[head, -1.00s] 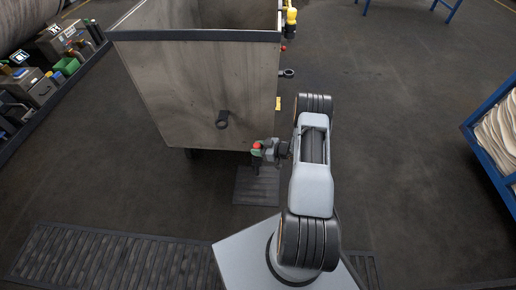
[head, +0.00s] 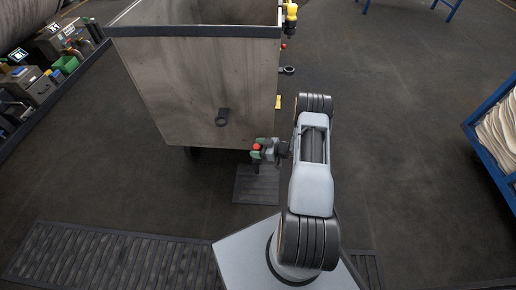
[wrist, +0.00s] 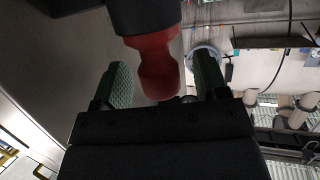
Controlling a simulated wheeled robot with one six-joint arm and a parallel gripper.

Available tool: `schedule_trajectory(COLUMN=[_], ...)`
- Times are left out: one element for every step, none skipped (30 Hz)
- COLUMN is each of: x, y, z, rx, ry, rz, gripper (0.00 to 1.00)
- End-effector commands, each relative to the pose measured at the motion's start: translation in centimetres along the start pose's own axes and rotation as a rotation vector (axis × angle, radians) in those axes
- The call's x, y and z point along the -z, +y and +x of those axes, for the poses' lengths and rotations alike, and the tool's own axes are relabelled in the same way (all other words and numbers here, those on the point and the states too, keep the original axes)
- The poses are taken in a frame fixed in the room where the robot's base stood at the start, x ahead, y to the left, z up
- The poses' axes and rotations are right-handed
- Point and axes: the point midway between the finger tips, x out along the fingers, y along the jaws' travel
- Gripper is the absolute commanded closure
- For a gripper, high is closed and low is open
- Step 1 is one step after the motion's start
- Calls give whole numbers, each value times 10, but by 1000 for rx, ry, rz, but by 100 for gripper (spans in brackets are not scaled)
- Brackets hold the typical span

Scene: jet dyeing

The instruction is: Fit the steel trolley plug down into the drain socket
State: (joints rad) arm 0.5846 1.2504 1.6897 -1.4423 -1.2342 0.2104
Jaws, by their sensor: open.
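A plug with a red top and a dark lower part (head: 256,148) is upright at my gripper (head: 263,153), low by the steel trolley's near right corner. In the wrist view its red waisted body and black end (wrist: 152,55) lie between my two green finger pads (wrist: 163,78). The jaws are open, with a gap on the right-hand side. The steel trolley (head: 200,85) stands just beyond. A dark ring fitting (head: 222,117) is on its near face, and another dark ring (head: 288,70) sticks out from its right side. I cannot tell which is the drain socket.
A dark floor grate (head: 257,186) lies below my gripper, and a long grating (head: 110,255) runs along the front left. A blue-framed bin of cloth (head: 495,130) stands at right. A yellow fitting (head: 291,17) is at the trolley's far right. Open floor lies between.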

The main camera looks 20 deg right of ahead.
Motion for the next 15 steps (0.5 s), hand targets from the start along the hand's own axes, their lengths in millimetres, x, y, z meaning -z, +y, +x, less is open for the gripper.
schedule_trajectory(x=[0,0,0,0,0,0,0,0,1,1,2,2,2,3,3], y=[0,0,0,0,0,0,0,0,1,1,1,1,1,1,1], z=[0,0,0,0,0,-1,-2,-4,-7,-10,-14,-21,-26,-32,-41], rx=[0,0,0,0,0,0,0,-1,-2,-4,-4,-4,-5,-5,-6], ry=[0,0,0,0,0,0,0,-1,-1,-1,-1,-1,-1,-1,-1], rz=[0,0,0,0,0,0,1,1,1,1,1,1,2,2,3], gripper=[33,33,33,33,33,33,33,33,33,33,33,33,33,33,33])
